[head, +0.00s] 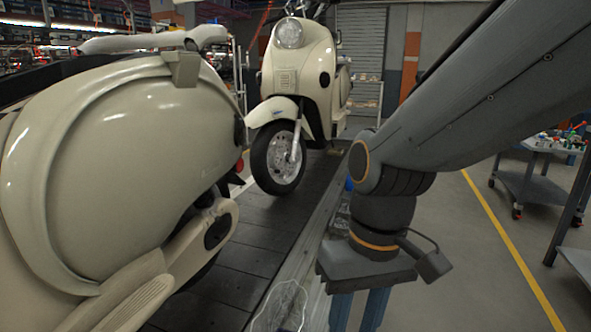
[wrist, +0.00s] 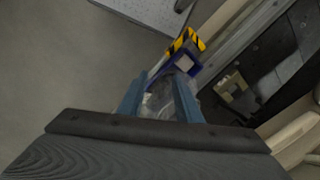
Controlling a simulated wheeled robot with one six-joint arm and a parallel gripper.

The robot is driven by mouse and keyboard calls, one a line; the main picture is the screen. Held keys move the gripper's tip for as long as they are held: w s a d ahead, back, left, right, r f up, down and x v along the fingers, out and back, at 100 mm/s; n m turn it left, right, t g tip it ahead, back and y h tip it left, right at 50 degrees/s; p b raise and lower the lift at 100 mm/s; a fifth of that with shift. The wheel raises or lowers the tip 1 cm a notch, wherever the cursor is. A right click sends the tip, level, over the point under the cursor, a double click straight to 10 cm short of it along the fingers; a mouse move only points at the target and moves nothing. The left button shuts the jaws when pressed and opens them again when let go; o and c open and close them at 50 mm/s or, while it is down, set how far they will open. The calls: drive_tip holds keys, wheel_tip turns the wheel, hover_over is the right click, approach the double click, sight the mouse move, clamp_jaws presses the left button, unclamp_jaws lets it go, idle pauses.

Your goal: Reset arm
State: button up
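My gripper (head: 358,312) points down over the conveyor's right edge in the head view. Its two blue fingers stand apart, and their tips are cut off by the frame's bottom. The fingers also show in the wrist view (wrist: 158,98), spread with a gap. A clear, crumpled-looking item (wrist: 165,92) appears between or beyond them; I cannot tell if it touches them. A clear item (head: 282,308) also lies on the conveyor edge left of the gripper in the head view.
A cream scooter (head: 120,150) fills the left; another (head: 300,65) stands farther along the dark slat conveyor (head: 262,238). A clear bottle-like thing (head: 340,222) is behind my arm. A grey cart (head: 535,185) stands right, past a yellow floor line. A yellow-black striped piece (wrist: 187,42) shows beyond the fingers.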

drive_tip(key=d+r+m+h+p, duration=0.1)
drive_tip(key=d+r+m+p, duration=0.2)
drive_tip(key=d+r+p, duration=0.8)
drive_tip(key=p, duration=0.9)
drive_tip(key=shift+r+t, duration=0.35)
drive_tip(key=shift+t, duration=0.05)
